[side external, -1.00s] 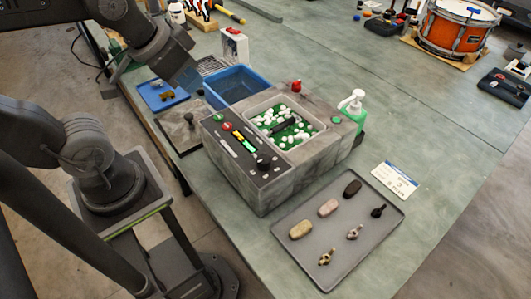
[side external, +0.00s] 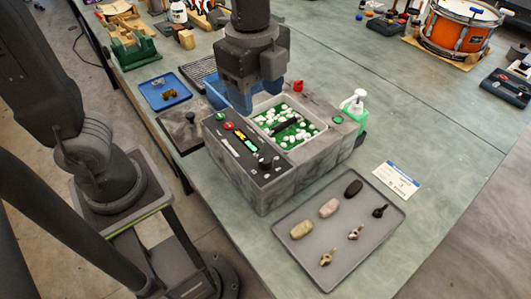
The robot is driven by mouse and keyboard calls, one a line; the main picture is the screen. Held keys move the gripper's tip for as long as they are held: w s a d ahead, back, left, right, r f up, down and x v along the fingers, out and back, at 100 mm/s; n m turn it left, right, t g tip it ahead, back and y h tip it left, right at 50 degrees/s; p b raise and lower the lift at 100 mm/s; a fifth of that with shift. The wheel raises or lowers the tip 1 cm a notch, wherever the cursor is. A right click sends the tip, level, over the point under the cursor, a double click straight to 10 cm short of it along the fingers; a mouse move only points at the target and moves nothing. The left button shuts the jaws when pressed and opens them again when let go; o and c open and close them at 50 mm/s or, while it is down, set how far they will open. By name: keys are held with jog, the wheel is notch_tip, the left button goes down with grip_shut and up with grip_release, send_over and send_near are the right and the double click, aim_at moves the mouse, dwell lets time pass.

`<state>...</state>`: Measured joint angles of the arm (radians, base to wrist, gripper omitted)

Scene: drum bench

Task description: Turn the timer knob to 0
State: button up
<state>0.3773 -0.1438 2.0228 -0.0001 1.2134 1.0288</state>
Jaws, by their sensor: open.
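The grey machine (side external: 300,178) stands on the bench with a sloped black control panel (side external: 235,150) on its left part. A black knob (side external: 264,163) sticks up near the panel's front end. It looks like the timer knob, but its marks and pointer are too small to read. My gripper (side external: 252,92) is open and points down over the back of the machine, above and behind the knob and apart from it. The fingertips are hard to make out against the tub and the blue bin.
The machine's tub (side external: 284,126) holds white pieces on green. A red button (side external: 298,86) and a green button (side external: 338,119) sit on its top. A soap bottle (side external: 357,106) and a grey tray (side external: 333,275) with small parts stand nearby.

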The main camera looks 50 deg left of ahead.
aim_at(265, 158)
jog(key=shift+m+g, duration=0.3)
jog(key=shift+m, duration=0.6)
jog(key=f, duration=0.4)
jog(key=d+f, duration=0.1)
jog(key=f, duration=0.9)
jog(key=shift+w+d+f, duration=0.15)
jog(key=shift+w+d, duration=0.05)
jog(key=shift+d, duration=0.1)
jog(key=c, duration=0.9)
